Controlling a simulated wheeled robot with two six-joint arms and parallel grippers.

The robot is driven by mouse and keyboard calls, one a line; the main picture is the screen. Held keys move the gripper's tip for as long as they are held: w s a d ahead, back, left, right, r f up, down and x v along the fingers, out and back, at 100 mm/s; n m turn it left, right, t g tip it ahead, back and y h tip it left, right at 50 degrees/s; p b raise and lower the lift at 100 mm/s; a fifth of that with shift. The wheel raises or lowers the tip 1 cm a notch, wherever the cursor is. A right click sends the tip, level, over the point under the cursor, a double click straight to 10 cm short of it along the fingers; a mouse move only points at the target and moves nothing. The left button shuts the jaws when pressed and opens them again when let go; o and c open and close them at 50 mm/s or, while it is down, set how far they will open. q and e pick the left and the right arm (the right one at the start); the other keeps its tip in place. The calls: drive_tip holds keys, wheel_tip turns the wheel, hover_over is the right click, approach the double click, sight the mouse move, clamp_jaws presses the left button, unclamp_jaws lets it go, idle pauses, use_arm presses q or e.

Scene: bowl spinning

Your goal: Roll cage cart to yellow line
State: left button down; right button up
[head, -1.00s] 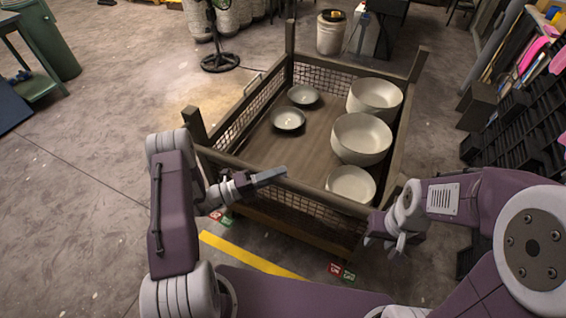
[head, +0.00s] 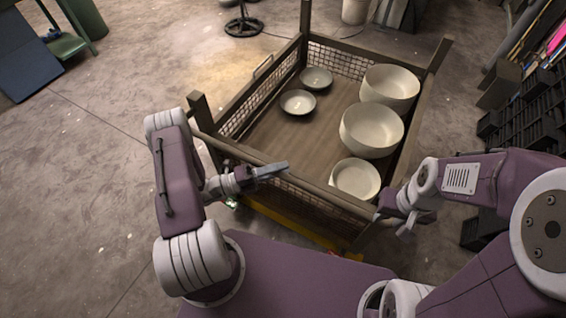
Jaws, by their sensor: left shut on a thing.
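The cage cart (head: 325,191) stands in front of me, with a wooden floor, mesh sides and corner posts. Its near rail faces me. My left gripper (head: 270,171) is at this near rail, left of its middle, and is shut on the rail. My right gripper (head: 404,218) is beside the near right corner post; its fingers are partly hidden, so I cannot tell whether they hold it.
Inside the cart are large bowls (head: 372,131) on the right and small bowls (head: 298,102) at the back left. Black shelving (head: 515,120) stands to the right. A green bin (head: 84,17) and a blue panel (head: 25,50) are at far left. The left floor is clear.

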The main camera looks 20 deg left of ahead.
use_arm(q)
drive_tip(key=shift+s+a+r, duration=0.15)
drive_tip(key=shift+s+a, duration=0.05)
drive_tip(key=shift+s, duration=0.2)
drive_tip(key=c, duration=1.3)
unclamp_jaws()
drive_tip(key=shift+o, duration=0.2)
drive_tip(key=v, duration=0.9)
drive_tip(key=shift+b, duration=0.3)
